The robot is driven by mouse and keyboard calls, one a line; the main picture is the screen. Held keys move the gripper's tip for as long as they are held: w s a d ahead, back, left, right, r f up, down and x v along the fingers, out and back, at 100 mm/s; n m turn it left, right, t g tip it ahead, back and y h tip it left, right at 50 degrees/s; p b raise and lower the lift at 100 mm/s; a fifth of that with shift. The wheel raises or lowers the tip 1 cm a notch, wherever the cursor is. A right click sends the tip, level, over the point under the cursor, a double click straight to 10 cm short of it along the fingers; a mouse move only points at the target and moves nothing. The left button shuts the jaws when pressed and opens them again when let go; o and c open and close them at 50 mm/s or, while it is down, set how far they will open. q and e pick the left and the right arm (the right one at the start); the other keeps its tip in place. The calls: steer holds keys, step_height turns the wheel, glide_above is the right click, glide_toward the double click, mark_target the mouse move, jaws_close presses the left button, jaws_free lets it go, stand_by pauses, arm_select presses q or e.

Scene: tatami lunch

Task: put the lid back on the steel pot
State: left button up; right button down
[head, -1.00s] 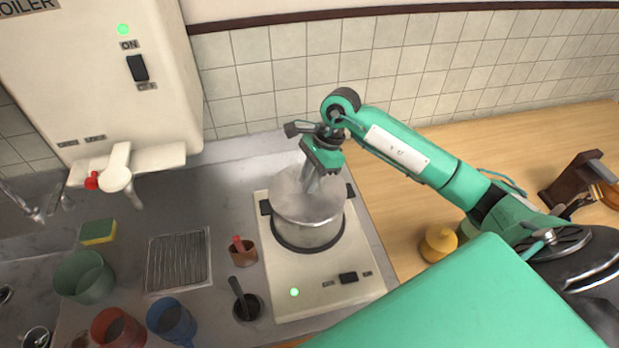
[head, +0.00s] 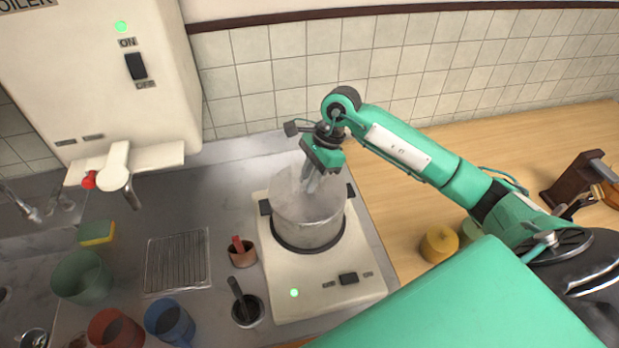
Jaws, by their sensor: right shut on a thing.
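The steel pot (head: 309,226) stands on the ring of the white cooker, with a dark handle on each side. Pale steam hazes its top. My right gripper (head: 312,184) is directly above the pot, pointing down, and is shut on the lid (head: 287,195). The lid is at the pot's top, but the steam blurs its edge. I cannot tell whether it rests on the rim or is slightly above it. My left gripper is not in view.
The cooker (head: 332,295) has a green light on. A brown cup (head: 243,256) and a dark cup (head: 247,312) stand left of it, near a wire rack (head: 177,262). A yellow pot (head: 439,243) is on the wooden counter at right. The boiler (head: 95,80) hangs at upper left.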

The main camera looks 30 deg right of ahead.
stand_by(0.4)
steer(key=c, duration=0.7)
jaws_free()
steer(key=shift+r+p, duration=1.05)
steer(key=shift+r, duration=2.4)
steer(key=shift+c, duration=0.5)
jaws_close()
